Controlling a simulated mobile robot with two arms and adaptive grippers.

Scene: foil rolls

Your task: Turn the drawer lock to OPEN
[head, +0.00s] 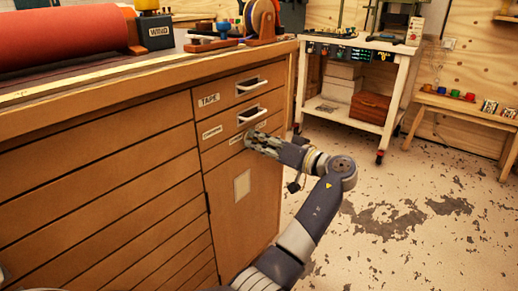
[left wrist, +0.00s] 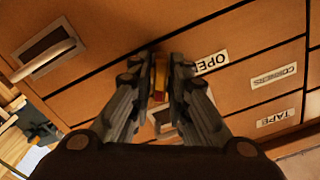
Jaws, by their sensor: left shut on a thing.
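The wooden cabinet (head: 232,185) has a drawer front with the lock. My left gripper (head: 250,138) reaches that front just below the second drawer handle. In the left wrist view my left gripper (left wrist: 159,82) is shut on a small yellow and red piece, the drawer lock (left wrist: 160,72). The fingers cover most of the lock, so its exact angle is hard to tell. A white OPEN label (left wrist: 212,62) sits right beside the fingertips, partly covered by a finger. My right gripper is in neither view.
Drawers labelled TAPE (head: 209,100) and CORNERS (head: 212,132) have white-framed pull handles (head: 248,86). A red roll (head: 62,38) lies on the bench top. A white wheeled cart (head: 397,90) stands behind at the right. The floor (head: 420,210) at right is clear.

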